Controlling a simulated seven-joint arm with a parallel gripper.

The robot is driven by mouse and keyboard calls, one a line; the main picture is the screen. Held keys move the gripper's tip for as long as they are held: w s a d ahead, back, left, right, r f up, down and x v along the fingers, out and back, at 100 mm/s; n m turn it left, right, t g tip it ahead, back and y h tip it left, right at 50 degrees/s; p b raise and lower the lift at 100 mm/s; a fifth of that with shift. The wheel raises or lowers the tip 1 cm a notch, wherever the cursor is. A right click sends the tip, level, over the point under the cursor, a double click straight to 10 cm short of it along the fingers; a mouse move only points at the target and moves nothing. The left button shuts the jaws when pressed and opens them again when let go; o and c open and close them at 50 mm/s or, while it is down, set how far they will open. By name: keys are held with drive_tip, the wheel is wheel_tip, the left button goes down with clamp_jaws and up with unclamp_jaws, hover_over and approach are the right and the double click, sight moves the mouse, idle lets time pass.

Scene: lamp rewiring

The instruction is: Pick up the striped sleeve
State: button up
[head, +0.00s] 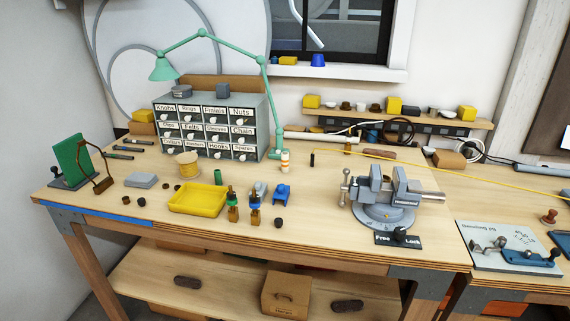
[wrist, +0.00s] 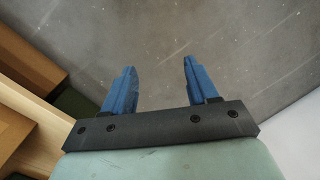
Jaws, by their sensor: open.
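The striped sleeve (head: 285,161), a small upright white cylinder with orange bands, stands on the workbench (head: 330,225). It is just right of the green lamp's base, near the drawer cabinet's lower right corner. My gripper (wrist: 158,66) shows in the wrist view with its two blue fingers apart and nothing between them.
A labelled drawer cabinet (head: 209,123) and the green lamp (head: 265,90) stand behind the sleeve. A small black cylinder (head: 312,159) is to its right. A yellow tray (head: 198,200) and blue parts (head: 282,193) lie in front. A vise (head: 383,195) and yellow cord (head: 430,176) are to the right.

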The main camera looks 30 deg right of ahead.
drive_tip(key=w+a+r+n+t+y, duration=0.1)
drive_tip(key=w+a+r+n+t, duration=0.1)
drive_tip(key=w+a+r, duration=0.6)
drive_tip(key=w+a+r+n+t+y, duration=0.15)
drive_tip(key=w+r, duration=0.35)
drive_tip(key=w, duration=0.6)
drive_tip(key=w+a+r+n+t, duration=0.25)
drive_tip(key=w+a+r, duration=0.35)
drive_tip(key=w, duration=0.4)
drive_tip(key=w+a+r+n+t+y, duration=0.15)
drive_tip(key=w+a+r, duration=0.3)
drive_tip(key=r, duration=0.45)
drive_tip(key=w+a+r+n+t+y, duration=0.1)
drive_tip(key=w+a+r+t, duration=0.3)
drive_tip(key=r, duration=0.6)
wheel_tip(320, 180, up, 26)
drive_tip(key=f+m+g+h, duration=0.1)
drive_tip(key=m+g+h, duration=0.45)
drive_tip(key=m, duration=0.55)
hover_over(285, 160)
drive_tip(key=s+d, duration=0.1)
drive_tip(key=s, duration=0.3)
drive_tip(key=shift+h, duration=0.35)
drive_tip(key=x, duration=1.2)
drive_tip(key=shift+w+f, duration=0.15)
drive_tip(key=shift+w, duration=0.25)
